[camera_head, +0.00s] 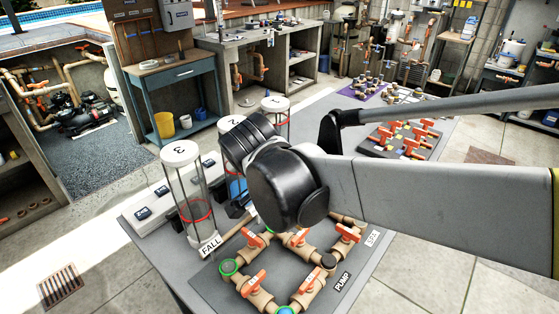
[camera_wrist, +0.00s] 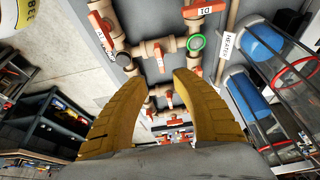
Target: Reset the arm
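My gripper (camera_wrist: 165,78) shows in the wrist view as two thick yellow fingers with a clear gap between them. It is open, and nothing is seen between the fingers. Beyond the gap are tan pipes with orange valve handles (camera_wrist: 159,56). In the head view my arm reaches in from the right over the grey bench, and its black joint hides the gripper and part of the bench. The valve board (camera_head: 207,283) with pipes, orange handles and green and blue rings lies just below the arm there.
A clear cylinder marked 3 (camera_head: 188,195) with a red ring stands left of the arm. Blue-filled cylinders (camera_wrist: 246,95) stand close on the right in the wrist view. Another valve board (camera_head: 378,148) lies behind the arm. Open paved floor (camera_head: 100,262) is at the left.

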